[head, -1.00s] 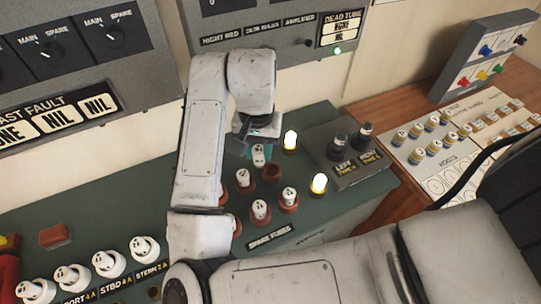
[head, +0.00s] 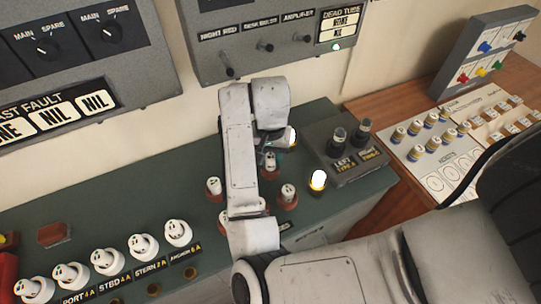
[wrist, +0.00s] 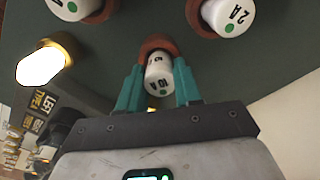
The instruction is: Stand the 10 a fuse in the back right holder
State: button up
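The 10 A fuse (wrist: 158,75) is white with a green dot, and its label is upside down in the wrist view. The teal fingers of my gripper (wrist: 159,88) lie along both its sides and appear shut on it. Its far end meets the red-brown back right holder (wrist: 157,44); how deep it sits I cannot tell. In the head view the fuse (head: 270,161) looks upright over that holder (head: 270,173), and my gripper (head: 277,142) is partly hidden by my arm.
Neighbouring holders carry fuses, including a 2 A fuse (wrist: 231,16) and a front right one (head: 288,191). A lit lamp (head: 318,180) stands close to the right. A grey box with two dark knobs (head: 345,150) is further right. My arm hides several holders.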

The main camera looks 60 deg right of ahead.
aim_at(271, 157)
jog(key=o, duration=0.4)
jog(key=shift+o, duration=0.2)
notch_tip(271, 157, up, 12)
dwell(0.5)
jog(key=shift+s, duration=0.1)
dwell(0.5)
